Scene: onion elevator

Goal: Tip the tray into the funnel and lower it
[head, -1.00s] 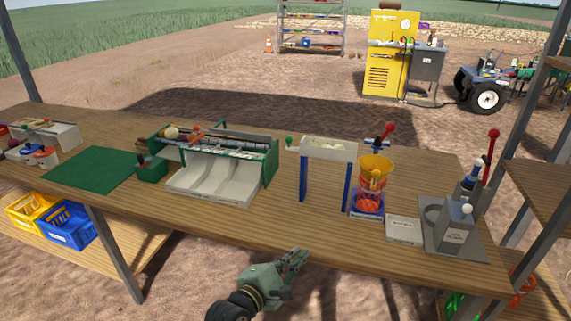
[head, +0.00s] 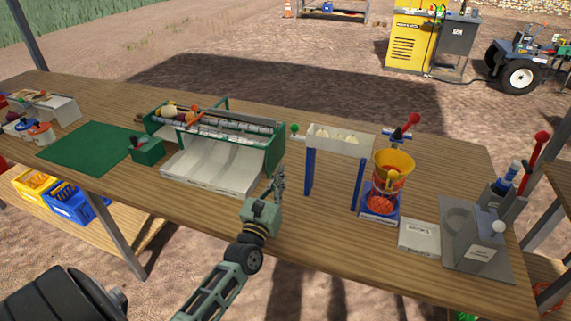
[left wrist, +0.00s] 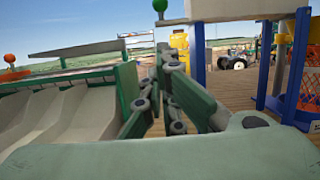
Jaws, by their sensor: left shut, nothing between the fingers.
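The white tray (head: 352,147) stands level on two blue posts and holds several pale onions. A green knob (head: 294,129) sticks out at its left end; it also shows in the left wrist view (left wrist: 160,6). The yellow funnel (head: 393,160) stands just right of the tray, above a red net (head: 381,203) on a blue base. My left gripper (head: 280,178) is shut and empty, fingers pointing up, in front of and below the knob, to the left of the posts. In the left wrist view its fingers (left wrist: 170,70) are together, apart from the knob. My right gripper is out of view.
A green-framed roller sorter (head: 272,158) with pale chutes stands close left of my left gripper. Bare wood lies between the sorter and the posts.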

